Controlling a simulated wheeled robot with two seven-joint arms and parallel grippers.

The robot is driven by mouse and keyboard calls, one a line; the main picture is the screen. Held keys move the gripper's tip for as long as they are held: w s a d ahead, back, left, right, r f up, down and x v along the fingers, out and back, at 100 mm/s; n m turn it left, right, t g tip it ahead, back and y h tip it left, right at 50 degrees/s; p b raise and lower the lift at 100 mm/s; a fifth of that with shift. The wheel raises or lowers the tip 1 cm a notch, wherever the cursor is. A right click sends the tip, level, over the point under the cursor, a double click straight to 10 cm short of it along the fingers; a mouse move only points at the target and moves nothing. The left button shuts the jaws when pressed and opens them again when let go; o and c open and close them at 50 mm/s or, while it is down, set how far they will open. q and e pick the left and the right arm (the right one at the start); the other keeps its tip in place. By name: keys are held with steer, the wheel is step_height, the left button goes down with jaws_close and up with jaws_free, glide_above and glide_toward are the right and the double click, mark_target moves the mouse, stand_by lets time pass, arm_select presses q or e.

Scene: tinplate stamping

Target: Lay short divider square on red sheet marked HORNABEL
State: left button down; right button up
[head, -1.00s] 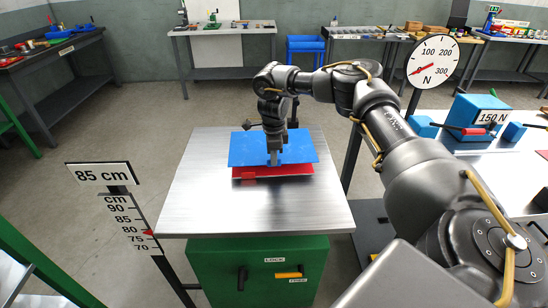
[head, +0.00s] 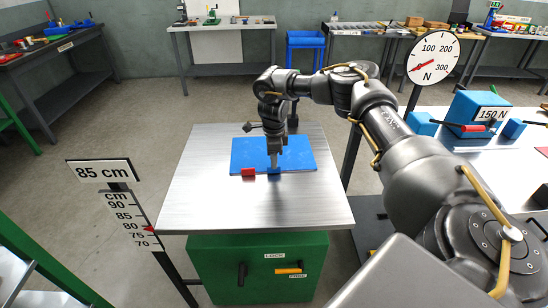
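The blue divider sheet (head: 300,152) lies flat on the metal table top, with no red sheet edge showing around it. A small red block (head: 248,172) shows at its front edge, left of my gripper. The red sheet is hidden, apparently under the blue one, and no HORNABEL marking is readable. My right gripper (head: 274,165) points down at the front middle of the blue sheet and looks shut on a small blue tab there. My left gripper is not in view.
The metal table (head: 210,205) is bare around the sheet, on a green base (head: 220,265) with LOCK and FREE labels. A height post (head: 130,215) stands left, with an 85 cm sign. At right are a force dial (head: 433,58) and a bench with a blue 150 N device (head: 470,108).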

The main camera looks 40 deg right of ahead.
step_height(320, 180, up, 13)
steer(key=shift+r, duration=0.15)
stand_by(0.5)
stand_by(0.4)
